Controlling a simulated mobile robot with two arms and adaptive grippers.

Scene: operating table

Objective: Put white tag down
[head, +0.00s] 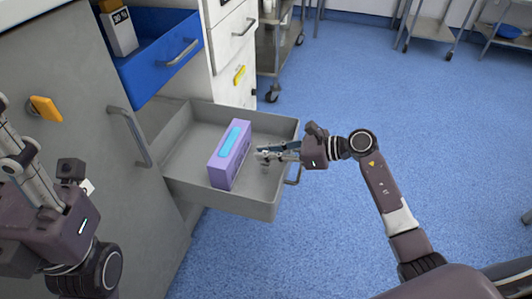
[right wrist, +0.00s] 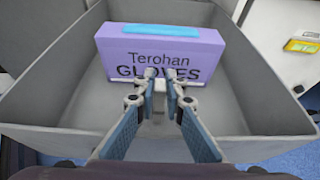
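My right gripper (head: 264,154) is inside the open grey drawer (head: 243,204), just right of a purple glove box (head: 231,158). In the right wrist view its fingertips (right wrist: 161,90) are close together with a small white piece between them, which looks like the white tag (right wrist: 159,87). It is largely hidden by the fingers, and I cannot tell whether it touches the drawer floor. The glove box (right wrist: 160,52) stands just beyond the fingertips. My left gripper (head: 18,150) is at the left edge, its pale fingers pointing up; its opening is unclear.
Steel carts (head: 432,28) stand far back. Blue floor (head: 330,95) is clear at right.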

